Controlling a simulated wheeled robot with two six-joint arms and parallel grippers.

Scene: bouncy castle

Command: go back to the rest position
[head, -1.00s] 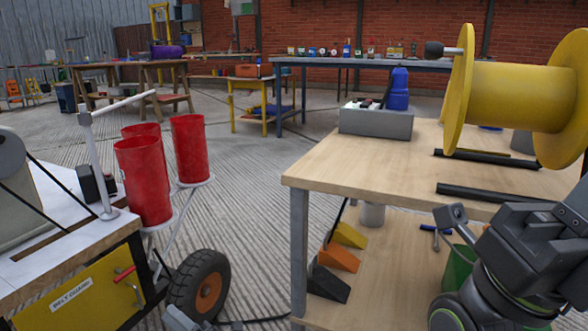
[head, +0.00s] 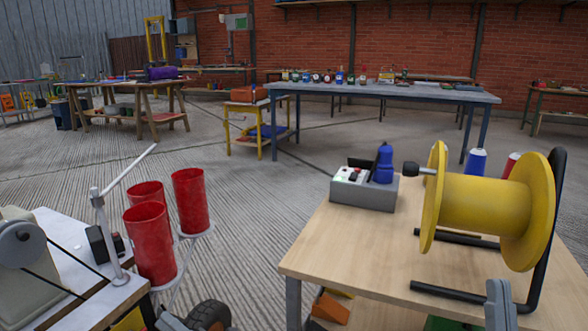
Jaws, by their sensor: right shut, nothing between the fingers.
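My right gripper (head: 499,304) shows only as grey fingers at the bottom edge, in front of the wooden workbench at the right. It is shut and empty; the rest of that arm is out of the picture. A small grey part of my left gripper (head: 172,322) shows at the bottom edge, beside the black wheel at the left. Most of it is cut off, so its jaws cannot be judged.
The workbench (head: 330,245) carries a yellow spool (head: 485,205) on a black stand and a grey control box (head: 363,192). Red bins (head: 150,240) stand by the machine table at the left. Ribbed floor (head: 255,215) lies open between them.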

